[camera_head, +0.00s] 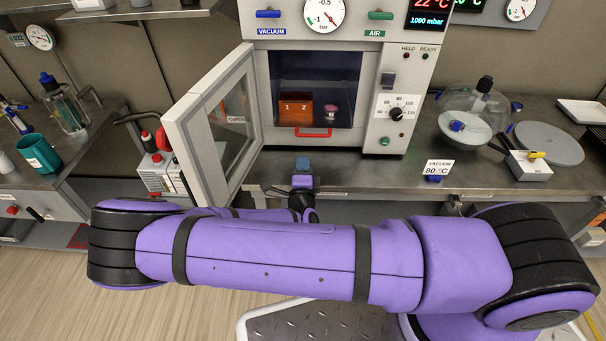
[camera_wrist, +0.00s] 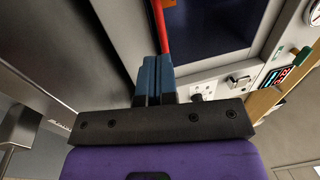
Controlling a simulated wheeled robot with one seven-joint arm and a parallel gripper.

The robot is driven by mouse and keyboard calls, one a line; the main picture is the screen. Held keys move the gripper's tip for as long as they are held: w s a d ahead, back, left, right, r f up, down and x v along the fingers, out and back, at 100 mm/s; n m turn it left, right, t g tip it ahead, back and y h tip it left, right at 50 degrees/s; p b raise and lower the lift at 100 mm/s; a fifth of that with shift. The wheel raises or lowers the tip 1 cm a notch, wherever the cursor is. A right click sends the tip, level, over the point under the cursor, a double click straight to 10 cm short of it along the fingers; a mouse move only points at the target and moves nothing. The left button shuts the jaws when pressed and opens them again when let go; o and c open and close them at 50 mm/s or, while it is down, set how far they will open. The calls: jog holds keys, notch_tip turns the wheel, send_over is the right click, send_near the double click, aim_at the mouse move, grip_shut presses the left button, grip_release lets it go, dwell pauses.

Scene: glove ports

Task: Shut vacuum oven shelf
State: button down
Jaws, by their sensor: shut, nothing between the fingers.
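The vacuum oven (camera_head: 384,70) stands on the bench with its glass door (camera_head: 215,125) swung open to the left. Its shelf shows through its red handle (camera_head: 314,134) at the bottom front of the chamber; how far the shelf sticks out is hard to tell. An orange box (camera_head: 295,110) marked 1 and 2 and a small red-and-pink item (camera_head: 330,113) sit inside. My gripper (camera_head: 303,163) is shut and empty, in front of the opening, just below the handle in the picture. In the wrist view the blue fingertips (camera_wrist: 153,64) are together near the red handle (camera_wrist: 161,30); contact cannot be told.
A glass desiccator (camera_head: 470,110), a grey disc lid (camera_head: 549,144) and an 80 °C sign (camera_head: 437,168) stand to the right on the bench. A pump (camera_head: 160,174) is left of the door. The open door borders my gripper's left side.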

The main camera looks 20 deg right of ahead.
aim_at(304, 135)
jog(key=x, duration=0.7)
jog(key=shift+w, duration=0.4)
jog(key=shift+d+r, duration=0.1)
jog(key=shift+r, duration=0.05)
jog(key=shift+w, duration=0.1)
jog(key=shift+f+x, duration=0.2)
jog(key=shift+x, duration=0.75)
jog(key=shift+f+x, duration=0.15)
jog(key=shift+x, duration=0.8)
